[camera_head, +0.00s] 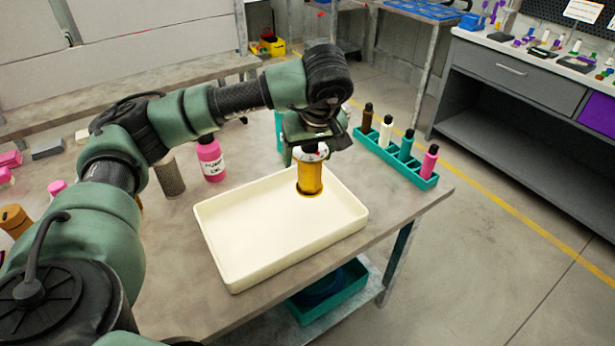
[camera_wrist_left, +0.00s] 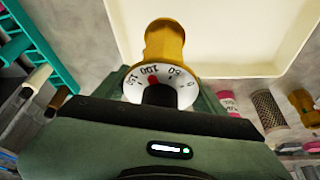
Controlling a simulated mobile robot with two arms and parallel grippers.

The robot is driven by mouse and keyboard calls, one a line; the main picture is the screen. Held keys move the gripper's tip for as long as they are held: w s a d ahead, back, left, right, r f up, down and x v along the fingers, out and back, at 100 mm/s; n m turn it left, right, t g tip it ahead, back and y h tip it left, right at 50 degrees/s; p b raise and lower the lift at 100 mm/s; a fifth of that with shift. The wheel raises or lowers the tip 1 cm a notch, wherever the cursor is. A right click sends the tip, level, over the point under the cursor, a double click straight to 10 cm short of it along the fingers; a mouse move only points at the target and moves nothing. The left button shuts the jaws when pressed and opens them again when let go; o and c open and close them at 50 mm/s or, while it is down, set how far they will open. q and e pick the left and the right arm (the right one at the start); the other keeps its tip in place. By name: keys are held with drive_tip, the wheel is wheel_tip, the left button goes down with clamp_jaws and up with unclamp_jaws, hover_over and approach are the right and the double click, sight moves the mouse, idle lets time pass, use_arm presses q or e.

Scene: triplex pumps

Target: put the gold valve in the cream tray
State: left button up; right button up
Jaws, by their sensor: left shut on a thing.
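The gold valve (camera_head: 310,178) is upright, with a white numbered dial at its top. My left gripper (camera_head: 309,149) is shut on it near the dial, and the valve hangs below the gripper. The cream tray (camera_head: 235,275) is a shallow, empty rectangle on the table. In the head view the valve shows over the tray's far right part; I cannot tell whether its lower end touches the tray floor. In the left wrist view the gold valve (camera_wrist_left: 165,45) extends toward the cream tray (camera_wrist_left: 225,35). My right gripper is not in view.
A teal rack (camera_head: 400,165) with several bottles stands behind the tray at the right. A pink bottle (camera_head: 211,158) and a mesh cylinder (camera_head: 169,178) stand behind it at the left. A teal bin (camera_head: 335,297) is on the lower shelf.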

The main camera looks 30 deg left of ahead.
sight(308, 177)
use_arm(q)
wheel_tip(308, 177, down, 2)
drive_tip(key=shift+f, duration=0.25)
wheel_tip(308, 177, down, 4)
drive_tip(key=shift+f, duration=0.2)
drive_tip(key=o, duration=1.8)
drive_tip(key=shift+o, duration=0.2)
drive_tip(key=shift+r, duration=0.1)
